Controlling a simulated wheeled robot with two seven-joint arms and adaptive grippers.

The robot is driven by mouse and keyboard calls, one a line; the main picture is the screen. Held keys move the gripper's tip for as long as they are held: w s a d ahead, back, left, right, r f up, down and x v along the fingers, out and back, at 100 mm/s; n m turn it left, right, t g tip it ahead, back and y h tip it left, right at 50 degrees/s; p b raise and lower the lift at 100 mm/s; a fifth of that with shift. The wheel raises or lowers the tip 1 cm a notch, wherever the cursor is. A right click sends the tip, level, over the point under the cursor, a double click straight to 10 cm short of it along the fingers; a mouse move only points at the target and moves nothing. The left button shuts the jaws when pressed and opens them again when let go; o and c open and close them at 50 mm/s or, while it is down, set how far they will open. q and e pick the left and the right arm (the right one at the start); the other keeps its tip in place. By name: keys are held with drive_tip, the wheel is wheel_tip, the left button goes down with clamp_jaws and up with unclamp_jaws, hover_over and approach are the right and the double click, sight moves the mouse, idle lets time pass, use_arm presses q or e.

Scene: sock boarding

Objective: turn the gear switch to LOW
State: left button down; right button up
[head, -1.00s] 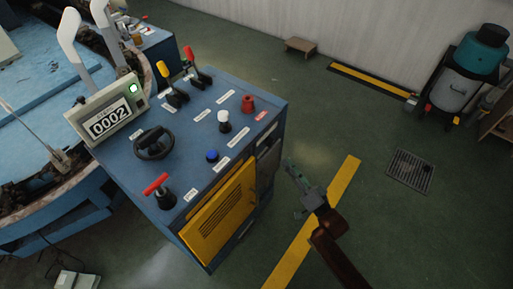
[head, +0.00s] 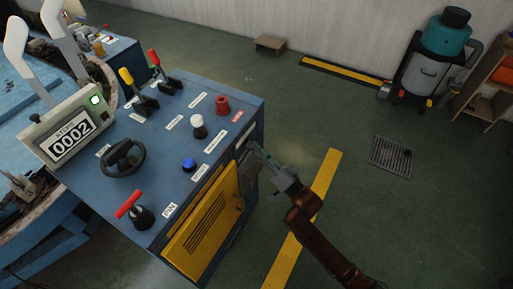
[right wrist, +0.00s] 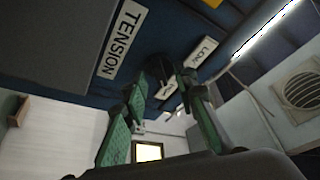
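In the right wrist view a dark round knob (right wrist: 158,68), which looks like the gear switch, sits on the dark blue panel beside a label reading LOW (right wrist: 203,52). Its pointer direction is too dark to tell. My right gripper (right wrist: 162,84) is open, its two green-padded fingers spread at either side of the knob. I cannot tell whether they touch it. In the head view my right gripper (head: 262,159) is at the right side of the blue console (head: 160,190), where the switch is hidden. My left gripper is not in view.
A TENSION label (right wrist: 122,40) is on the same panel. The console top carries a red knob (head: 222,104), a white knob (head: 198,121), a blue button (head: 189,164), a black handwheel (head: 122,158) and levers. The floor right of the console is mostly clear around a drain grate (head: 392,156).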

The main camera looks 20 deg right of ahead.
drive_tip(key=shift+c, duration=0.4)
clamp_jaws()
drive_tip(key=shift+d, duration=0.1)
